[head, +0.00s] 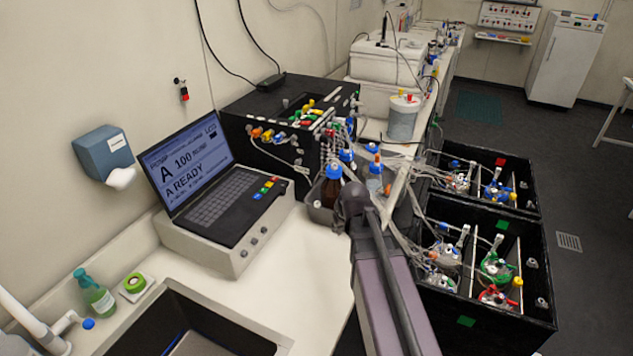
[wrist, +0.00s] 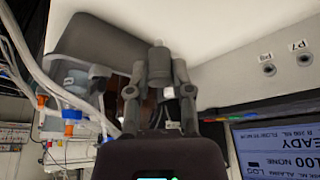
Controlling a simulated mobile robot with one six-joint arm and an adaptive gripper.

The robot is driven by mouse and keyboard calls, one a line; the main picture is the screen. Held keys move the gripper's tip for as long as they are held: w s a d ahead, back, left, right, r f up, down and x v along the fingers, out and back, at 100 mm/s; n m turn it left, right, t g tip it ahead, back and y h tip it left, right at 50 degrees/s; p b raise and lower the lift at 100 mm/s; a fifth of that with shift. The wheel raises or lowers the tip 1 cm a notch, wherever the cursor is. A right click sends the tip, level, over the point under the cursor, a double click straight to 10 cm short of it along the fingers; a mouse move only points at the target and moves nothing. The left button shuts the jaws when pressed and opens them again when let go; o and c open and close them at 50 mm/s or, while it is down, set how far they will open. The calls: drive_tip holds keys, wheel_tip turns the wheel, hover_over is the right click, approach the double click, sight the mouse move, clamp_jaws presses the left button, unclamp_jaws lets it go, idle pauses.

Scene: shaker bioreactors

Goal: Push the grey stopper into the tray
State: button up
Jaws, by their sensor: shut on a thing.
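My gripper (wrist: 159,78) shows in the wrist view, its two fingers closed on a small grey cylindrical thing, which looks like the grey stopper (wrist: 158,60). Its far end lies in front of the pale bench surface, beside the dark grey tray (wrist: 95,40); I cannot tell whether it touches the tray. In the head view the tray (head: 318,214) stands on the bench right of the laptop, with blue-capped bottles in it. My arm hides its right part, and also the gripper and stopper.
The laptop (head: 205,185) on its pale console stands left of the tray. A black box (head: 265,125) with tubes and cables is behind it. Black bioreactor bays (head: 480,320) stand on the right. The white bench front (head: 300,265) is clear; a sink is at its left.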

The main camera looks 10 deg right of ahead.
wheel_tip(320, 180, up, 6)
drive_tip(key=p, duration=0.6)
hover_over(317, 206)
drive_tip(key=w, duration=0.1)
drive_tip(key=shift+d+f, duration=0.1)
drive_tip(key=shift+d, duration=0.05)
drive_tip(key=shift+f+b, duration=0.25)
drive_tip(key=shift+b, duration=0.2)
drive_tip(key=shift+f+b, duration=1.9)
drive_tip(key=shift+f+b, duration=1.05)
idle(1.0)
drive_tip(key=o, duration=0.9)
drive_tip(key=shift+c, duration=0.2)
drive_tip(key=shift+r, duration=0.15)
